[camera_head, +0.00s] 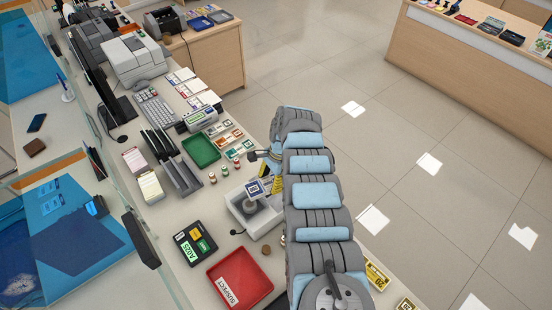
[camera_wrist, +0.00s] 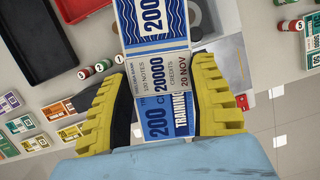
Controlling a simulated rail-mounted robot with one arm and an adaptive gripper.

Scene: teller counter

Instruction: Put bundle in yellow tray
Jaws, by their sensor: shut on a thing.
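My gripper (camera_head: 265,180) is shut on a blue-and-white banknote bundle (camera_head: 253,188). In the wrist view, its ridged yellow fingers (camera_wrist: 165,100) close on the bundle's two sides. The bundle (camera_wrist: 152,25) shows "200" print and a white band reading "20000 credits". In the head view, the bundle is over a light grey device (camera_head: 236,206); I cannot tell whether they touch.
A red tray marked "SUSPECT" (camera_head: 240,280) and a black tray with green and yellow labels (camera_head: 185,247) are near the front. A green tray (camera_head: 201,150) and small rolls (camera_head: 225,170) are farther back. Yellow-printed items (camera_head: 376,275) lie right of my arm. Monitors line the left side.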

